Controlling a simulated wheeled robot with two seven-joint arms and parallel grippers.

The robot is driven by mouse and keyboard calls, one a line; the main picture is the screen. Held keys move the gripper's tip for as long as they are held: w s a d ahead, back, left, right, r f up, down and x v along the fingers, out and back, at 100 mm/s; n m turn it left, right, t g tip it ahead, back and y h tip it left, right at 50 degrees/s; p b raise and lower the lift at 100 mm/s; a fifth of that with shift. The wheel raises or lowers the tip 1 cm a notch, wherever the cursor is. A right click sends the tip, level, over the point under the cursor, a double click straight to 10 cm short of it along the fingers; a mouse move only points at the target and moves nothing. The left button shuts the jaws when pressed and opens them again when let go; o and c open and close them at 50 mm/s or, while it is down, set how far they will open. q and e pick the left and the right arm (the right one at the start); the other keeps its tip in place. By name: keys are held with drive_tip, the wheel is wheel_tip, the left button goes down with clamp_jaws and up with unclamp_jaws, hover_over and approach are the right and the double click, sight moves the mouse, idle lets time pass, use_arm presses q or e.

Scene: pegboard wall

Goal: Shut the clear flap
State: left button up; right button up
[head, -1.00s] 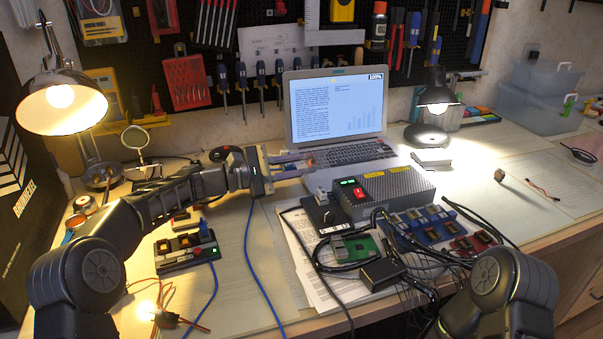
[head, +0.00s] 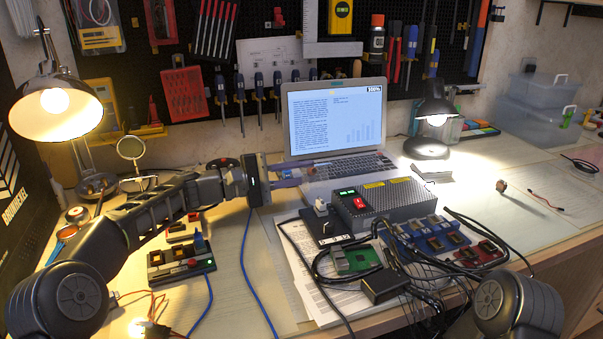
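I cannot clearly make out the clear flap. A grey metal box (head: 400,205) with a lit red switch (head: 360,204) and green displays stands right of centre, and any clear part on it is too small to tell. My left gripper (head: 307,172) is in front of the laptop's left corner, behind and left of the grey box. Its two fingers are spread apart, pointing right, with nothing seen held between them. My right arm shows only in part at the bottom right, and its gripper is out of view.
The laptop (head: 334,115) stands open behind my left gripper. A black panel with a white plug (head: 321,208) adjoins the grey box. A green circuit board (head: 358,258) and cables lie in front. A desk lamp (head: 432,125) stands behind right. The right of the desk is mostly clear.

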use_arm(q)
drive_tip(key=o, duration=0.5)
drive_tip(key=shift+c, duration=0.2)
drive_tip(key=shift+p+v, duration=0.45)
drive_tip(key=shift+v, duration=3.45)
